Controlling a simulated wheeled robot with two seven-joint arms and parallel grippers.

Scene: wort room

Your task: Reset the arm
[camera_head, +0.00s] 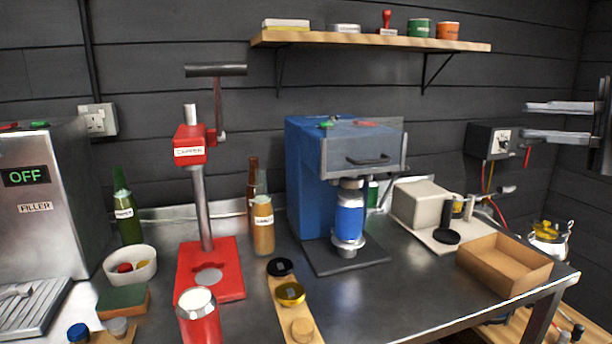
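The red capper (196,145) stands on the steel table in the left half. Its arm ends in a dark horizontal handle (215,70) at the top, above the column. The red base plate carries a pale round disc and nothing stands on it. My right gripper (527,121) comes in at the right edge, in front of the wall and well right of the capper. Its two grey fingers are apart with nothing between them. My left gripper is not in view.
A blue machine (308,170) holding a blue can stands right of the capper. The filler (40,190) reads OFF at left. A red can (198,316) is in front of the capper. A cardboard tray (503,264) sits at right below my gripper. A wall shelf (370,41) is above.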

